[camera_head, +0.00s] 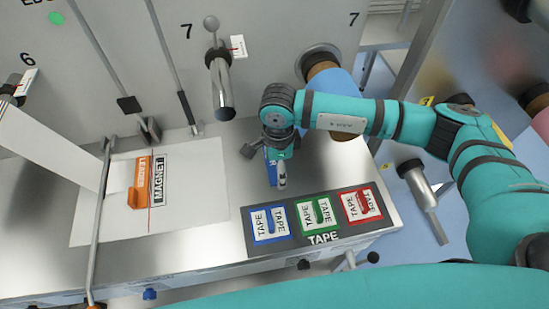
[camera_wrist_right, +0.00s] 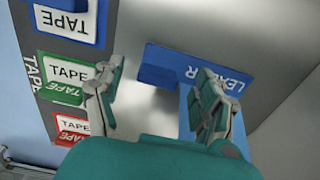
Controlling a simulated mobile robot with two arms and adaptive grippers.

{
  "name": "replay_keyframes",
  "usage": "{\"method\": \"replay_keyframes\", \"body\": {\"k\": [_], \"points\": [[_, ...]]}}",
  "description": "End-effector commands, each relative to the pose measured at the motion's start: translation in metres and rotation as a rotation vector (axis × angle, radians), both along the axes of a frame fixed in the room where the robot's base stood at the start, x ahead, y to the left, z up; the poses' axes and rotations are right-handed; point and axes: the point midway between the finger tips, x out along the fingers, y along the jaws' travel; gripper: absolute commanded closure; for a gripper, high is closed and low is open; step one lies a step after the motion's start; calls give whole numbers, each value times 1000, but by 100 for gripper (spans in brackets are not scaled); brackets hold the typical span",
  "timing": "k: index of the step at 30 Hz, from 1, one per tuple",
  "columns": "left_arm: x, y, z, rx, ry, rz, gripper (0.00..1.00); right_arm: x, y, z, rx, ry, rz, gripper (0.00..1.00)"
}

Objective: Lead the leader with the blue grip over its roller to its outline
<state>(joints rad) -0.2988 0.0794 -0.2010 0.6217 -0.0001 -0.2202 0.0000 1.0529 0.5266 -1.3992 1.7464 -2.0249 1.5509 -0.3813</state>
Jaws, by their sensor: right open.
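The leader's blue grip (camera_head: 270,168) is on the steel table behind the tape board, partly hidden by my right gripper. In the right wrist view the blue grip (camera_wrist_right: 158,68) is a raised block on a blue plate lettered LEADER. My right gripper (camera_head: 281,178) points down right beside it. In the wrist view its open fingers (camera_wrist_right: 158,92) straddle the block's side of the plate, and I cannot tell whether they touch it. A steel roller (camera_head: 222,92) juts out from the panel near a number 7. I cannot make out the outline. My left gripper is not in view.
A tape board (camera_head: 322,238) with blue, green and red tape cards lies at the front right. At left, an orange leader (camera_head: 138,190) lies on a white sheet beside a black MAGNET label. A blue roll (camera_head: 338,95) is on the panel behind my right arm.

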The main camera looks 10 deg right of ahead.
Motion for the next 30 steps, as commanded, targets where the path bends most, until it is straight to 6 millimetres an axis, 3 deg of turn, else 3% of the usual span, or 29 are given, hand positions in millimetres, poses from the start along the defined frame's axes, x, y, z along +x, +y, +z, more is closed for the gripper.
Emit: {"method": "replay_keyframes", "body": {"k": [6,12,27,30], "points": [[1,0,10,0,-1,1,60,0,1,-20,1,0,0,27],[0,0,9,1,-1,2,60,0,0,-21,1,-1,1,27],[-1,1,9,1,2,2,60,0,0,-21,1,0,0,90],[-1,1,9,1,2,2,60,0,0,-21,1,0,0,90]]}}
